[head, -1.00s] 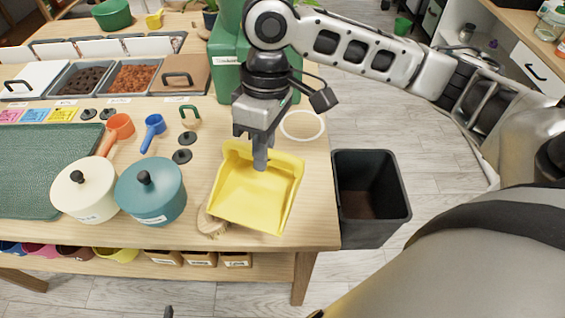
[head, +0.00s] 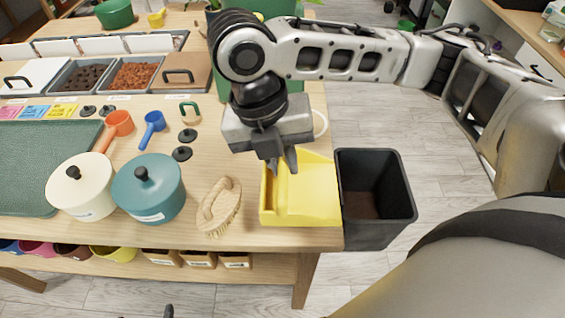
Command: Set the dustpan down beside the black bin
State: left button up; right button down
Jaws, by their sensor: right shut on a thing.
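The yellow dustpan (head: 308,200) is at the right edge of the wooden table, on the side by the black bin (head: 376,200). The bin stands on the floor against the table's right side, open at the top. My right gripper (head: 282,168) is over the dustpan's back part and is shut on it. The fingers hide some of the grip, and I cannot tell whether the pan's underside touches the tabletop.
A wooden brush (head: 220,205) lies left of the dustpan. A teal pot (head: 149,190) and a cream pot (head: 82,190) stand further left. A blue scoop (head: 152,130) and dark discs lie behind. A green can is partly hidden behind my right arm.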

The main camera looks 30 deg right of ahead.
pick_arm(q)
jog(key=shift+d+f+b, duration=0.1)
jog(key=shift+f+b, duration=0.1)
jog(key=shift+b, duration=0.35)
pick_arm(e)
jog(key=shift+w+d+f, duration=0.55)
jog(key=shift+w+f, duration=0.55)
jog(key=shift+f, duration=0.55)
jog(key=shift+w+d+f, duration=0.55)
jog(key=shift+w+f, duration=0.5)
jog(key=shift+f, duration=0.65)
jog(key=shift+w+d+f, duration=0.55)
jog(key=shift+w+f, duration=0.55)
jog(key=shift+f, duration=0.55)
jog(key=shift+f, duration=0.1)
jog(key=c, duration=1.4)
grip_release()
pick_arm(q)
jog(key=shift+w, duration=0.1)
